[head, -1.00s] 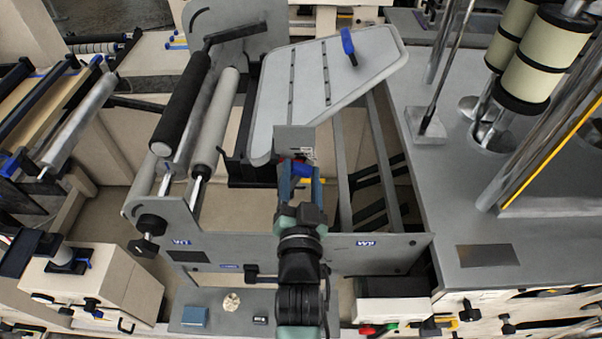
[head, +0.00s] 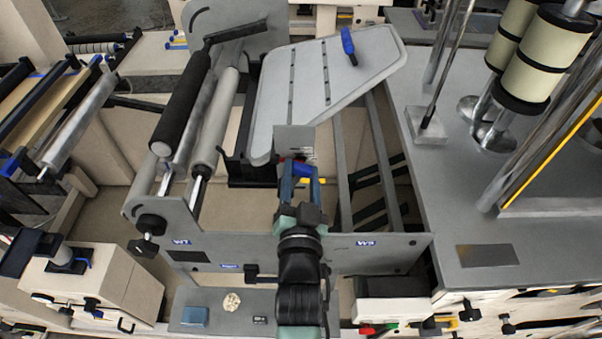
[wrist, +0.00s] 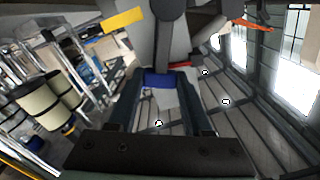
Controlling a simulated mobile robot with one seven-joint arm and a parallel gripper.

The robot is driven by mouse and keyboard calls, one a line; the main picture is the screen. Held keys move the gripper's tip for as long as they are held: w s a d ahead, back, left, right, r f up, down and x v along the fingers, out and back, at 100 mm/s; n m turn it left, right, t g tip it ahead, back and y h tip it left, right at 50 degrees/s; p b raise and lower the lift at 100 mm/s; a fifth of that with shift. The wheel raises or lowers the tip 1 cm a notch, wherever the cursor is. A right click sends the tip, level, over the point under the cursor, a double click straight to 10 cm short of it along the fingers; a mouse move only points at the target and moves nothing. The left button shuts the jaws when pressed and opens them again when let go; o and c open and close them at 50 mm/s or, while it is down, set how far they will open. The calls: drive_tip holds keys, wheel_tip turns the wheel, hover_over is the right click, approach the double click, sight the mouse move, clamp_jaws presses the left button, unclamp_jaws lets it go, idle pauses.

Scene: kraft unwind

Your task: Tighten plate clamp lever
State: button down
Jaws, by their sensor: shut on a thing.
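The grey slotted plate (head: 310,85) lies tilted across the frame in the head view. A blue clamp lever (head: 348,44) stands near its far right corner. My gripper (head: 300,178) is at the plate's near end, just below a small grey upright bracket (head: 294,140). In the wrist view, my gripper (wrist: 160,84) has its two fingers on either side of a blue lever (wrist: 158,79) and is shut on it. In the head view my fingers mostly hide this near lever. A little red shows beside it.
A black roller (head: 182,100) and a grey roller (head: 215,125) stand left of the plate. A grey machine table (head: 450,210) with posts and cream rolls (head: 530,70) is at the right. The frame's near side plate (head: 380,252) lies under my arm.

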drive_tip(key=shift+f, duration=0.1)
idle(0.6)
drive_tip(key=d+f+m+b, duration=0.5)
drive_tip(key=f+m+b, duration=0.2)
drive_tip(key=m, duration=0.6)
drive_tip(key=shift+f+m, duration=0.2)
drive_tip(key=shift+m, duration=0.1)
drive_tip(key=shift+a, duration=0.1)
idle(0.4)
drive_tip(key=shift+c, duration=1.6)
unclamp_jaws()
